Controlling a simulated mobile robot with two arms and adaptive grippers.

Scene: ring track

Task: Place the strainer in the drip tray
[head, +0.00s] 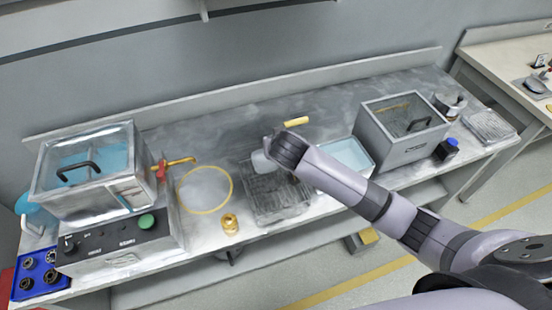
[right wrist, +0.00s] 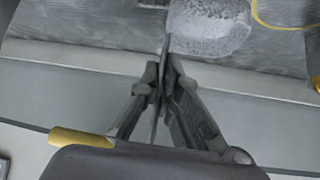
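My right gripper (head: 276,145) comes in from the right above the bench; in the right wrist view its fingers (right wrist: 163,70) are closed around a thin metal strip. The strip leads to the grey mesh strainer (right wrist: 210,28). In the head view the strainer (head: 261,163) shows pale beside the gripper, in front of the back left part of the drip tray (head: 250,205). It appears raised above the tray. A yellow bar (head: 296,122) shows just behind the gripper, also in the wrist view (right wrist: 80,137); I cannot tell whether it is the strainer's handle. My left gripper is out of view.
A yellow-rimmed disc (head: 205,190) and a brass part (head: 230,224) lie left of the tray. A lidded bath (head: 100,190) stands further left. The bench behind the disc is clear.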

